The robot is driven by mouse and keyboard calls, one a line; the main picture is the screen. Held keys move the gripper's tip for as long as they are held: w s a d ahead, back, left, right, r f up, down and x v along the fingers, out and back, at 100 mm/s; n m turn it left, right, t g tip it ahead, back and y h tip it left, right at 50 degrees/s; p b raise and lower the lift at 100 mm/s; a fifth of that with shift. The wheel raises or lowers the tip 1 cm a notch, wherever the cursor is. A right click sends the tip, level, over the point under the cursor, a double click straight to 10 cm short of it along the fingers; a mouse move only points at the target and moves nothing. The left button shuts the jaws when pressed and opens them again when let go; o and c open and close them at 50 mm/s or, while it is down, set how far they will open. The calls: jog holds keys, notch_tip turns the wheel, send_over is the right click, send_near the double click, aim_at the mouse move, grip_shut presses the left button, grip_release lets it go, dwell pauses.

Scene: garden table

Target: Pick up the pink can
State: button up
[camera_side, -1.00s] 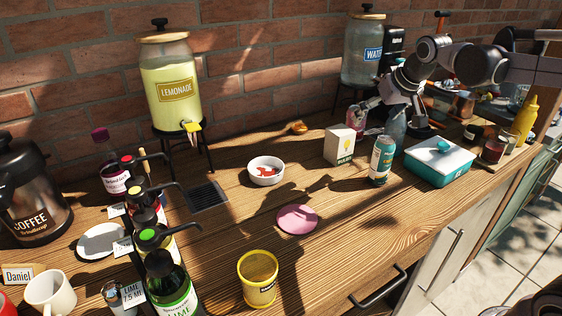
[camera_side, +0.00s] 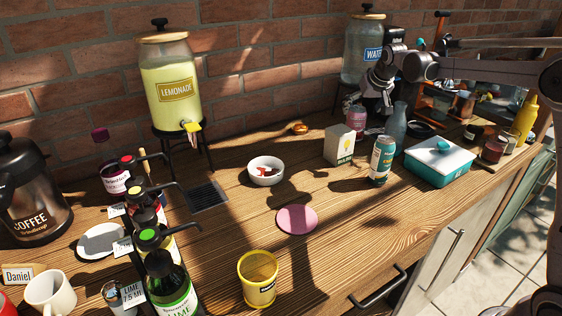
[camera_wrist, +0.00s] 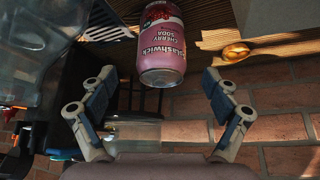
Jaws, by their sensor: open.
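The pink can (camera_side: 356,118) stands upright on the wooden table, left of a grey-blue bottle (camera_side: 395,122) and behind a white carton. In the wrist view the can, labelled cherry soda, (camera_wrist: 163,50) appears upside down. It lies ahead of my gripper (camera_wrist: 160,84), about centred between the two fingers. The fingers are spread wide with nothing between them, and the can looks just beyond their tips. In the side view my gripper (camera_side: 376,97) is behind and to the right of the can, near the water dispenser. Its fingertips are too dark there to make out.
The water dispenser (camera_side: 363,52) stands close behind my gripper against the brick wall. The white carton (camera_side: 339,146), a teal-and-white can (camera_side: 381,160) and a teal box (camera_side: 440,162) stand in front. A small orange-brown item (camera_side: 299,128) lies left of the can, with bare wood between.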

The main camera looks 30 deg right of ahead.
aim_at(356, 117)
jog(key=shift+x, duration=2.8)
jog(key=shift+r, duration=0.1)
jog(key=c, duration=1.5)
